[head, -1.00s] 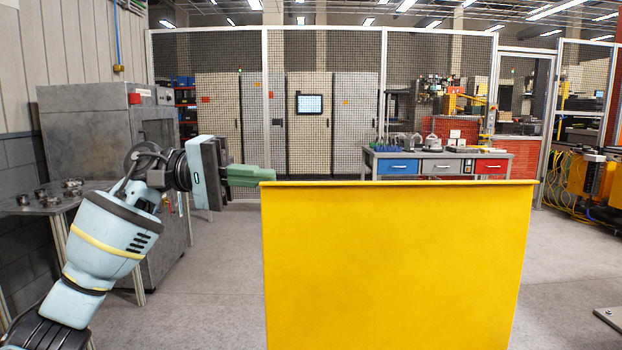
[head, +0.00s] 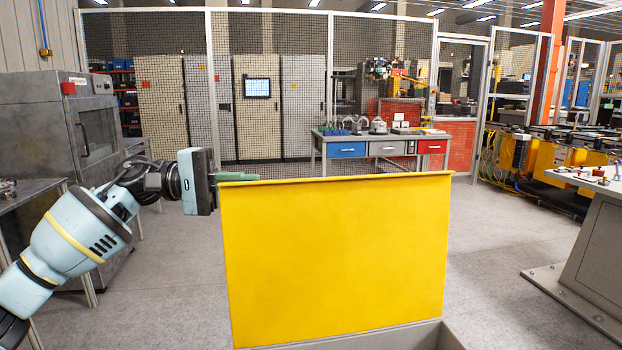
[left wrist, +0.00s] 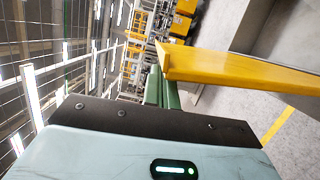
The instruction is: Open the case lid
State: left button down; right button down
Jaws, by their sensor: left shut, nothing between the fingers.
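The yellow case lid (head: 335,260) stands raised, close to upright, with its broad face toward me in the head view. Part of the grey case (head: 425,337) shows below it at the bottom edge. My left gripper (head: 240,177) is at the lid's top left corner, its green fingers shut with nothing between them. The lid's top edge partly hides the fingers. In the left wrist view the shut fingers (left wrist: 162,90) lie right beside the lid's yellow edge (left wrist: 230,72); I cannot tell whether they touch it. My right gripper is out of view.
A grey machine (head: 85,130) stands at the left, beside a small table (head: 30,197). A workbench (head: 385,147) with drawers stands behind the lid, before a mesh fence. A grey pedestal (head: 600,250) is at the right. Floor between is clear.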

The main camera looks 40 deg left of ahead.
aim_at(306, 184)
pick_arm(q)
jog(key=shift+w+d, duration=0.1)
jog(key=shift+d, duration=0.05)
